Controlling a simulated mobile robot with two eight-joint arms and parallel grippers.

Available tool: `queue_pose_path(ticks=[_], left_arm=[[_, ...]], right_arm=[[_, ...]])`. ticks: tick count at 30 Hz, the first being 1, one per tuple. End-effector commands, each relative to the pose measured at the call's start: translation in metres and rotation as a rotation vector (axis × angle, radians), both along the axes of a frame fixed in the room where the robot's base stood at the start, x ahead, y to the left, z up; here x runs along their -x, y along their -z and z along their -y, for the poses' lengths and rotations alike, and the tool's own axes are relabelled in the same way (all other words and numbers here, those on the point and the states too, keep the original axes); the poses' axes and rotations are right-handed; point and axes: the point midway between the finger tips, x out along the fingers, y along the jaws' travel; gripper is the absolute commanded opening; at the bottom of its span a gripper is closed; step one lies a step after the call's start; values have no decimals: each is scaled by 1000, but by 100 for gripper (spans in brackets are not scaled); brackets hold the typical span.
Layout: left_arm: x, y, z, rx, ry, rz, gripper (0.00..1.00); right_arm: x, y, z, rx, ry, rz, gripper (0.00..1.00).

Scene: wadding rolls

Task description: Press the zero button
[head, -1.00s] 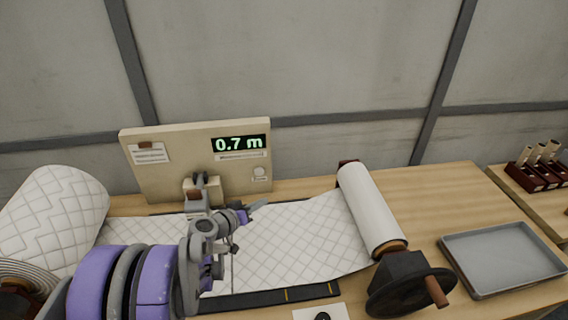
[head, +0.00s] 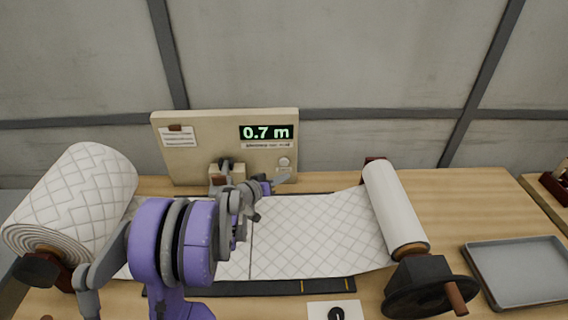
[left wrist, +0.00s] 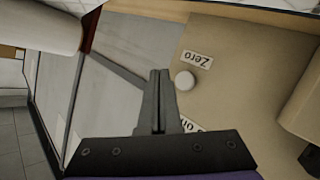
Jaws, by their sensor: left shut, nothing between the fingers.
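The zero button (head: 284,162) is a small pale round knob at the lower right of the beige panel (head: 225,125), under the display reading 0.7 m (head: 266,132). In the left wrist view the button (left wrist: 185,81) sits beside a label reading "Zero" (left wrist: 198,59). My left gripper (head: 284,178) is shut and empty, its tips just below the button in the head view. In the left wrist view its fingertips (left wrist: 159,74) appear just left of the button; I cannot tell whether they touch it. My right gripper is not in view.
White quilted wadding (head: 310,230) runs across the table between a thick roll (head: 75,200) at left and a thinner roll (head: 393,205) with a hand crank (head: 430,295) at right. A grey tray (head: 518,270) lies far right. Bare wood (head: 465,210) shows behind the tray.

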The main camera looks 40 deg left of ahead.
Motion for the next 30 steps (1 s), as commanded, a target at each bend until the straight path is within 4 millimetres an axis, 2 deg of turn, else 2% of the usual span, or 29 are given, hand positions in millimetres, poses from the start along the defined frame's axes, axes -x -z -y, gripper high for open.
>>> queue_pose_path(ticks=[3,10,30], left_arm=[[-12,0,-11,0,0,0,0],[-26,0,-22,0,0,0,0],[-28,0,-24,0,0,0,0]], right_arm=[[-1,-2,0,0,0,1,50],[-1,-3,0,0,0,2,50],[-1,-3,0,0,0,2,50]])
